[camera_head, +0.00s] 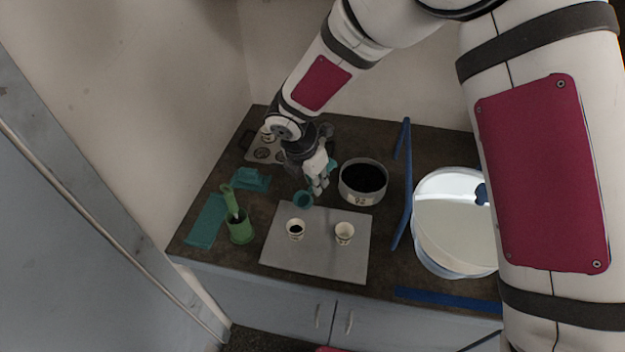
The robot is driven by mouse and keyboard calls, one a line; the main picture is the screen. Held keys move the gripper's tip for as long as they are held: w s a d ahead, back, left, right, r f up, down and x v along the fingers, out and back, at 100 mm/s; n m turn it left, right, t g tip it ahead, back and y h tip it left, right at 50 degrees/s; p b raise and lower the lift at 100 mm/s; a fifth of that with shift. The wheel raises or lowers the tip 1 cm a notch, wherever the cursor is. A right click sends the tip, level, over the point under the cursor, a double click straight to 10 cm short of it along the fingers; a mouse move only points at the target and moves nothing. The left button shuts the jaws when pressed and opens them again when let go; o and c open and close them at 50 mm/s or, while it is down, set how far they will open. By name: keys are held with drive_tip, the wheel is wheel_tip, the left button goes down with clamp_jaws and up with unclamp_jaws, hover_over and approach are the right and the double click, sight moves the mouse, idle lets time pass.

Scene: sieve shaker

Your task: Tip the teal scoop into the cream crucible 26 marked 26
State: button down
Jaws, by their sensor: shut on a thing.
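My gripper (319,188) is shut on the teal scoop (303,200) and holds it just behind the grey mat (318,264). The scoop's bowl shows below and to the left of my fingers; its handle is mostly hidden, and I cannot make out its contents. Two small cream crucibles stand upright on the mat. The left crucible (296,237) has dark matter inside. The right crucible (344,240) looks mostly pale inside. Their markings are too small to read, so I cannot tell which is 26. The scoop is nearer the left crucible and apart from it.
A round sieve (358,198) with dark contents stands right of my gripper. A green cup (240,232) holding a green-handled tool and teal pieces (207,221) lie left. A blue bar (402,225) separates the sieve from a large round white-and-silver vessel (450,255). The mat's front is clear.

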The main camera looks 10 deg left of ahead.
drive_tip(key=shift+w+f+g, duration=0.1)
drive_tip(key=shift+f+g, duration=0.05)
drive_tip(key=shift+g, duration=0.15)
drive_tip(key=shift+d+y, duration=0.1)
drive_tip(key=shift+y, duration=0.2)
drive_tip(key=shift+w+d+f+g+y+b, duration=0.2)
drive_tip(key=shift+w+f+g+y+b, duration=0.2)
drive_tip(key=shift+g+b, duration=0.5)
drive_tip(key=shift+f+g+y+b, duration=0.15)
drive_tip(key=shift+g+y+b, duration=0.25)
drive_tip(key=shift+g, duration=0.3)
drive_tip(key=shift+s+a, duration=0.15)
